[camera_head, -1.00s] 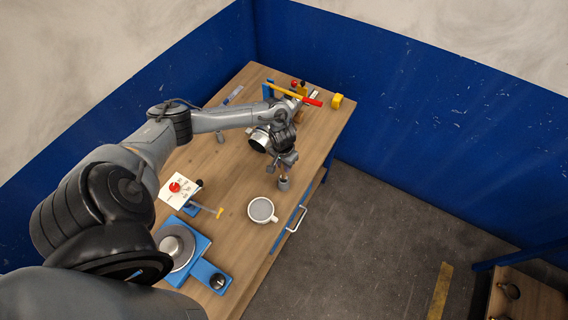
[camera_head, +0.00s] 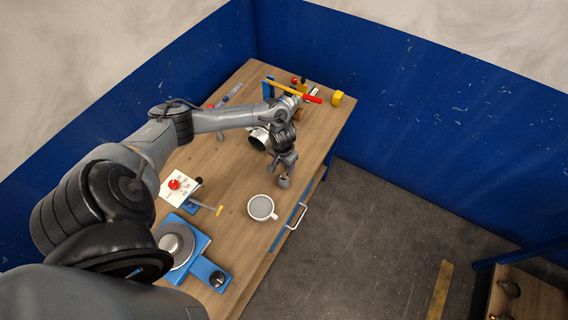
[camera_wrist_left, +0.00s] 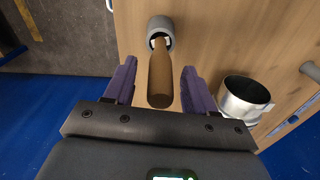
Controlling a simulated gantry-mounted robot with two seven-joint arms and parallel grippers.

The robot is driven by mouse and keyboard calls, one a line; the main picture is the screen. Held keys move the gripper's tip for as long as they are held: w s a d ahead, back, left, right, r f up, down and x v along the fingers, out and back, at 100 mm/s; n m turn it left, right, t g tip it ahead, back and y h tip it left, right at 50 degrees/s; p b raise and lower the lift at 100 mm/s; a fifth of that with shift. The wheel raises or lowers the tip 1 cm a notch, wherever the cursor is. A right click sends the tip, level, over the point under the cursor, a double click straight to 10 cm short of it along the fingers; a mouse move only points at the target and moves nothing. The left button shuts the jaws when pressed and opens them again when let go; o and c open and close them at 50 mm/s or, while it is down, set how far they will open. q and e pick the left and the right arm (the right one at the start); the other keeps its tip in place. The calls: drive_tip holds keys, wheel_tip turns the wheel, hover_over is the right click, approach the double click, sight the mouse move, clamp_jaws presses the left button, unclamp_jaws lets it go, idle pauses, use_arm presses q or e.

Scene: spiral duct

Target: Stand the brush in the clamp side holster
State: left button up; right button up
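The brush shows as a brown wooden handle (camera_wrist_left: 160,80) standing in a round grey holster (camera_wrist_left: 160,28) near the table's front edge. Its lower end is hidden inside. The holster also shows in the head view (camera_head: 284,183). My left gripper (camera_wrist_left: 158,70) is open, with its two purple fingers on either side of the handle and visible gaps to both. In the head view the left gripper (camera_head: 285,170) is just above this holster. A second grey cylinder, perhaps another holster, shows at the right of the wrist view (camera_wrist_left: 310,70). My right gripper is not in view.
A white mug (camera_head: 261,208), a white panel with a red button (camera_head: 176,187) and a blue device (camera_head: 204,265) stand nearer. A red-handled tool (camera_head: 312,99) and a yellow piece (camera_head: 337,99) are at the far end.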

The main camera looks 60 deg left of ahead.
use_arm(q)
drive_tip(key=shift+r, duration=0.1)
drive_tip(key=r, duration=0.9)
drive_tip(key=shift+s+r, duration=0.15)
drive_tip(key=shift+s, duration=0.05)
drive_tip(key=shift+d+r, duration=0.1)
drive_tip(key=shift+r, duration=0.6)
drive_tip(key=shift+d+f, duration=0.1)
